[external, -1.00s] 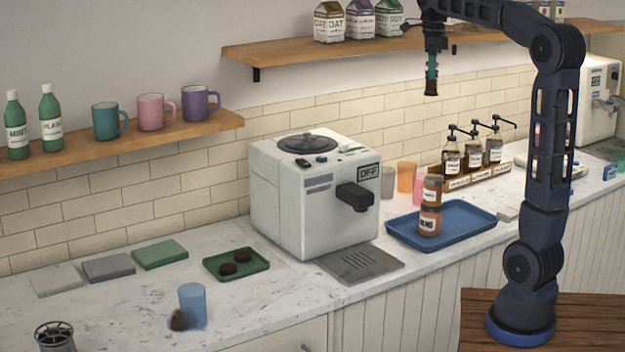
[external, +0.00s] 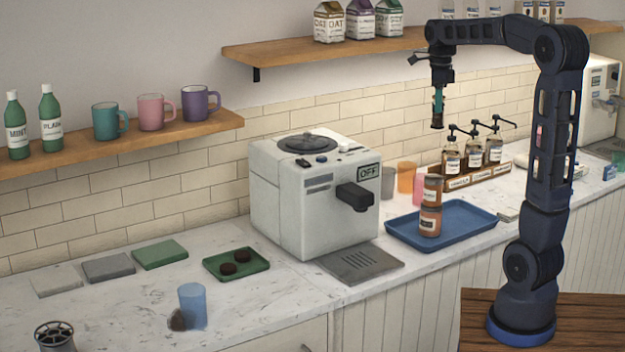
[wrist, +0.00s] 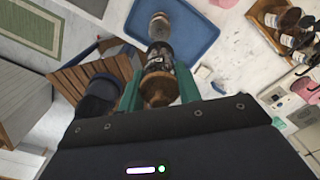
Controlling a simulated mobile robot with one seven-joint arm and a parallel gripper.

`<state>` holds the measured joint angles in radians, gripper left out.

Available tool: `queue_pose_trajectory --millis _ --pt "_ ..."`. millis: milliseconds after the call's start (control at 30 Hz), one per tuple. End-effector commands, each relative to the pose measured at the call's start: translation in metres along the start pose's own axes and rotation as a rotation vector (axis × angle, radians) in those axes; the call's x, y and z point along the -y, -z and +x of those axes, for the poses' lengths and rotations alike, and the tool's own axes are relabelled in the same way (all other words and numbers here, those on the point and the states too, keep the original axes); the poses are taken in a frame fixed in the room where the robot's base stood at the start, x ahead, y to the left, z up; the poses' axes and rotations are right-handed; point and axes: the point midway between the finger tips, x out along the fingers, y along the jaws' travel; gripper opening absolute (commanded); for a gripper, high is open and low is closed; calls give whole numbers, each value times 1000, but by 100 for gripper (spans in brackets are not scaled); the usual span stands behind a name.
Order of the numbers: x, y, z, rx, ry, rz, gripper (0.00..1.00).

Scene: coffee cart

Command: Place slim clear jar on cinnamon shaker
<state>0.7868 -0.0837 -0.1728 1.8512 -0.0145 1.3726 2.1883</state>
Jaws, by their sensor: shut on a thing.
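My gripper (external: 438,103) is shut on a slim clear jar with dark brown contents (wrist: 158,82), held between the green fingers in the wrist view. In the external view the jar (external: 437,122) hangs upright, high above the blue tray. On the tray stand two stacked shakers with brownish-orange contents and white labels: an upper one (external: 432,190) on a lower one (external: 430,221). I cannot read which is the cinnamon shaker. In the wrist view the top of the stack (wrist: 159,25) shows beyond the held jar, apart from it. The lower shaker is mostly hidden there.
The blue tray (external: 468,222) has free room right of the stack. Pump bottles in a wooden rack (external: 475,174) stand behind it, with orange (external: 406,176) and pink cups nearby. The coffee machine (external: 312,200) is to the left. A wall shelf (external: 330,47) hangs above.

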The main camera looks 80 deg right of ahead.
Motion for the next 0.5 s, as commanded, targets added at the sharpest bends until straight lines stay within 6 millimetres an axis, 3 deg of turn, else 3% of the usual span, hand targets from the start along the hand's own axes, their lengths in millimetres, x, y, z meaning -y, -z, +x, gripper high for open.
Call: queue_pose_trajectory --millis 300,500 --pt "-1 0 70 -3 -3 0 0" --pt "0 0 102 -1 -1 1 0"
